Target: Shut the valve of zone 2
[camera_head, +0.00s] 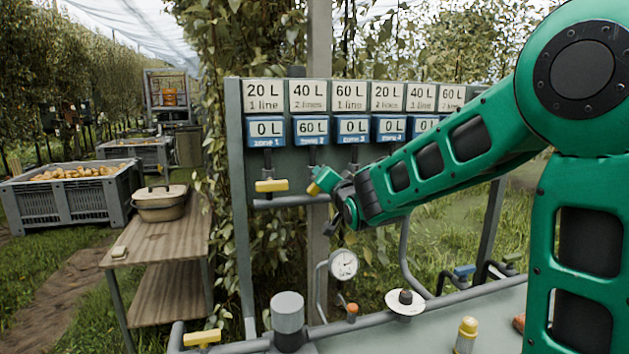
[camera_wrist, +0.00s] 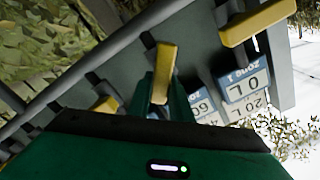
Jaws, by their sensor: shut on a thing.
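The zone 2 valve has a yellow handle (camera_wrist: 165,65), seen between the green fingers of my gripper (camera_wrist: 162,98) in the wrist view. My gripper is shut on this handle, which stands at a slant to the grey pipe. In the head view my gripper (camera_head: 317,181) is at the panel below the zone 2 display (camera_head: 311,127), and only a bit of the handle (camera_head: 313,189) shows. That display reads 60 L; the plate (camera_head: 308,96) above it reads 40 L, 2 lines.
The zone 1 yellow handle (camera_head: 271,186) lies level to the left, under a 0 L display (camera_head: 265,130). Another yellow handle (camera_wrist: 105,105) is on the other side in the wrist view. A pressure gauge (camera_head: 343,264) is below. A wooden table (camera_head: 150,240) stands left.

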